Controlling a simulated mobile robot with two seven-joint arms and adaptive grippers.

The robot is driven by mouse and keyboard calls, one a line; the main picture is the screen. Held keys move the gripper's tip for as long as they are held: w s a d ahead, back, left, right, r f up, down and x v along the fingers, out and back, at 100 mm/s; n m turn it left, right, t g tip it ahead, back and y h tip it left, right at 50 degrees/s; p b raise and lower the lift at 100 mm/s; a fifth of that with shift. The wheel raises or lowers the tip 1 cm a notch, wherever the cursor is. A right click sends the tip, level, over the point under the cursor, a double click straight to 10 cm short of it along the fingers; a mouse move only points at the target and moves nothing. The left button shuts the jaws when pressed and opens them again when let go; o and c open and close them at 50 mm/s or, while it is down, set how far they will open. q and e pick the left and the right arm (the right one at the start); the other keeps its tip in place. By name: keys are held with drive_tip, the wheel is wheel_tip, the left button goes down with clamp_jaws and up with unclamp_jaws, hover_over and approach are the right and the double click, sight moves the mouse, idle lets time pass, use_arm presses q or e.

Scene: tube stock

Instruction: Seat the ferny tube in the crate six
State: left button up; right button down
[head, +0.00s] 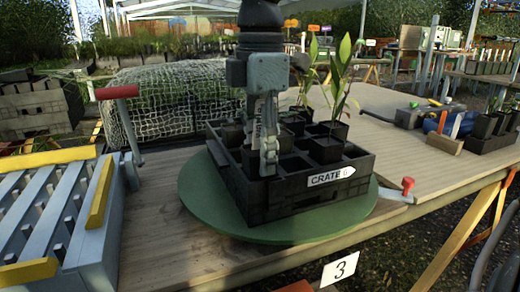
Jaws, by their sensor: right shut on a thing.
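The black crate six (275,207), with a "CRATE 6" label on its front, stands on a round green turntable (190,190). Dark square tubes with tall, broad-leaved plants (328,149) stand in its right and back cells. Some front cells look empty. My right gripper (266,163) points straight down over the crate's left part, its fingertips low at the cells. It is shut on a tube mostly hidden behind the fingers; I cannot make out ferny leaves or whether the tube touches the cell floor. My left gripper is out of view.
A blue-grey slatted stand with yellow bars (60,215) is at left, beside a red-handled lever (118,92). A red knob (407,184) sits right of the turntable. A netted bale (165,100) is behind.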

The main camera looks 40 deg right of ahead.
drive_tip(key=shift+f+b, duration=0.25)
drive_tip(key=shift+b, duration=0.15)
idle(0.4)
drive_tip(key=c, duration=0.8)
unclamp_jaws()
wheel_tip(320, 180, up, 12)
drive_tip(key=shift+r, duration=0.1)
